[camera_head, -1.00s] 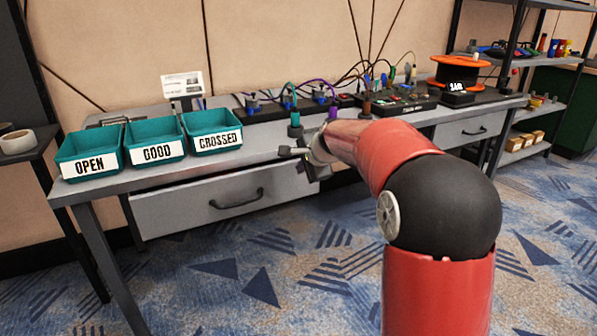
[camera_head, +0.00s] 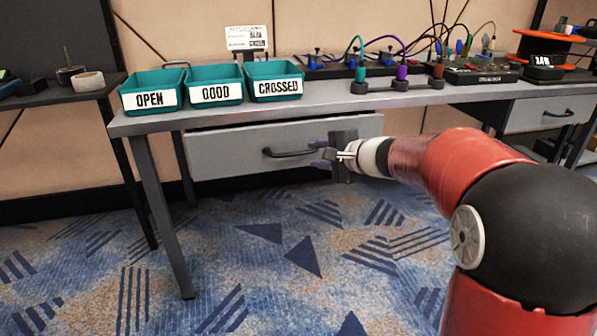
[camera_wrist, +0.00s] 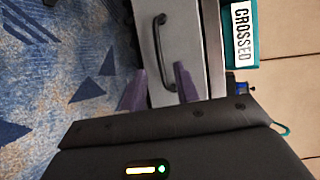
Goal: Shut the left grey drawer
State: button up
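The left grey drawer (camera_head: 225,152) is under the workbench top, its front standing out a little with a dark gap above it. Its dark bar handle (camera_head: 285,153) is on the front, left of my gripper (camera_head: 322,158). The drawer front (camera_wrist: 192,45) and handle (camera_wrist: 158,50) lie ahead of the fingers, the handle roughly in line with the gap. I cannot tell whether the fingers touch the drawer.
Teal bins OPEN (camera_head: 150,100), GOOD (camera_head: 216,92) and CROSSED (camera_head: 277,86) stand on the bench top above. Cabled devices (camera_head: 400,82) fill the bench farther right. Another grey drawer (camera_head: 540,114) is at right. Carpeted floor before the drawer is clear.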

aim_at(297, 155)
jog(key=w+a+f+t, duration=0.1)
jog(key=w+a, duration=0.1)
jog(key=w+a+f+t+b, duration=0.1)
jog(key=w+a, duration=0.1)
jog(key=w+a+f+t+y+b, duration=0.1)
jog(key=w+a, duration=0.1)
jog(key=shift+w+f, duration=0.35)
jog(key=shift+w, duration=0.05)
grip_shut()
jog(key=shift+w, duration=0.1)
dwell(0.3)
